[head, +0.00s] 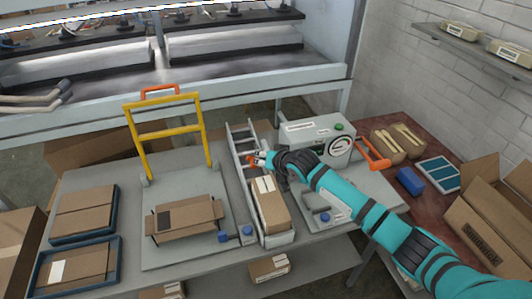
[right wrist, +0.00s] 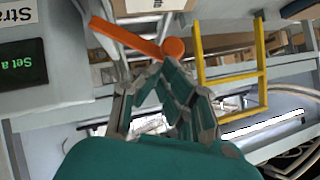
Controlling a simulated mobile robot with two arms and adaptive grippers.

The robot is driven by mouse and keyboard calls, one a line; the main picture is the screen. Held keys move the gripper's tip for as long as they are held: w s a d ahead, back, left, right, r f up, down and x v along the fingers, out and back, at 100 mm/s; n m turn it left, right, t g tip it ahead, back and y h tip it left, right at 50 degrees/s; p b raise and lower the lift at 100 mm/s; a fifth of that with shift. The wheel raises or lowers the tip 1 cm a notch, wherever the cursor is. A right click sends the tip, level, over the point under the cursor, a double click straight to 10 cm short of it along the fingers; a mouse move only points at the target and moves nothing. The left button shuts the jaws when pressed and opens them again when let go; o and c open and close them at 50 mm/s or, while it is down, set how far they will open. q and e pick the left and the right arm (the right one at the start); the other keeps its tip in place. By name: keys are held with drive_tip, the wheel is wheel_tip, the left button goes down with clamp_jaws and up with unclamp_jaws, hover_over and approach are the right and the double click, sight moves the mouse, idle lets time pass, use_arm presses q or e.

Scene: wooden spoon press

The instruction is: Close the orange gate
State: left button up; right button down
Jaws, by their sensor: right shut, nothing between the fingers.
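The orange gate (right wrist: 125,37) shows in the right wrist view as a flat orange bar with a round end. In the head view only a small orange part of it (head: 250,160) shows at the roller conveyor, beside my fingertips; the rest is hidden or too small to tell. My right gripper (head: 262,160) reaches over the conveyor from the right and is shut and empty. Its fingers (right wrist: 165,95) are close to the bar's round end in the wrist view; I cannot tell whether they touch. My left gripper is not in view.
A cardboard box (head: 270,205) lies on the conveyor (head: 240,138) just in front of my gripper. A grey machine (head: 318,140) stands right of it, with an orange handle (head: 372,153). A yellow frame (head: 170,132) stands left, behind an open flat box (head: 185,217).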

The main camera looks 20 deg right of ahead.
sight(253, 164)
drive_tip(key=shift+a+h+p, duration=0.3)
drive_tip(key=shift+a, duration=0.15)
drive_tip(key=shift+a+f+n+h+p, duration=0.3)
drive_tip(key=shift+a+f+n+h, duration=0.3)
drive_tip(key=shift+a+f, duration=0.3)
drive_tip(key=shift+f, duration=0.05)
drive_tip(key=shift+a+f+n+h+b, duration=0.4)
drive_tip(key=shift+f+h, duration=0.15)
drive_tip(key=shift+f, duration=0.25)
drive_tip(key=shift+a+f+n+h+b, duration=0.35)
drive_tip(key=shift+f+h, duration=0.2)
drive_tip(key=shift+f, duration=0.25)
drive_tip(key=shift+a, duration=0.1)
